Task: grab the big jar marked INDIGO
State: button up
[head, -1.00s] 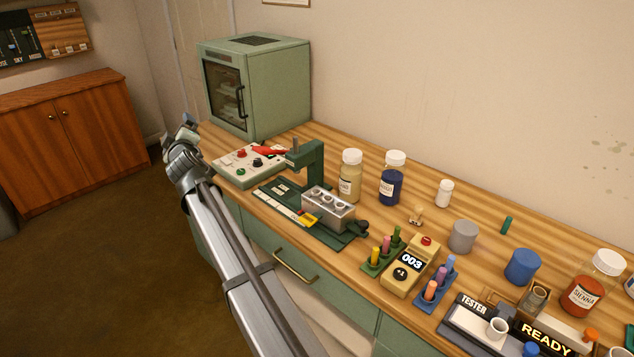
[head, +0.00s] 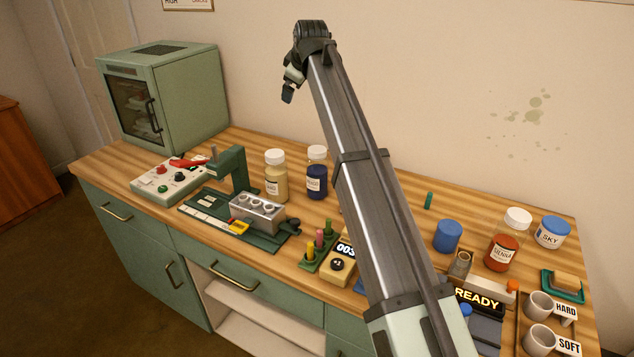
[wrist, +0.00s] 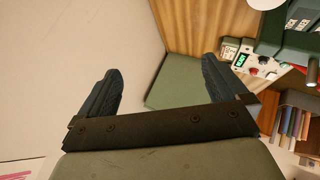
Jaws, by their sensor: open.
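A tall dark blue jar (head: 317,180) with a white lid stands upright at the back of the table, near the wall, in the head view. Its pale label is too small to read with certainty. A similar cream-coloured jar (head: 276,182) stands just left of it. My gripper (head: 288,94) is raised above and a little left of the blue jar, apart from it. In the wrist view its two dark fingers (wrist: 160,88) are spread wide with nothing between them. The blue jar cannot be made out in the wrist view.
A green cabinet oven (head: 165,95) stands at the back left. A green press (head: 238,170) with a metal block sits left of the jars. Tube racks, a counter box and a READY device (head: 477,300) line the front. My arm hides part of the table right of the blue jar.

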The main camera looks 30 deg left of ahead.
jog(key=w+d+f+g, duration=0.2)
jog(key=d, duration=0.5)
jog(key=g+h, duration=0.2)
jog(key=g, duration=0.2)
send_near(318, 149)
jog(key=shift+m, duration=0.3)
jog(key=x, duration=1.2)
jog(key=shift+a+f, duration=0.1)
jog(key=shift+f, duration=0.3)
jog(key=c, duration=1.8)
jog(key=shift+c, duration=0.2)
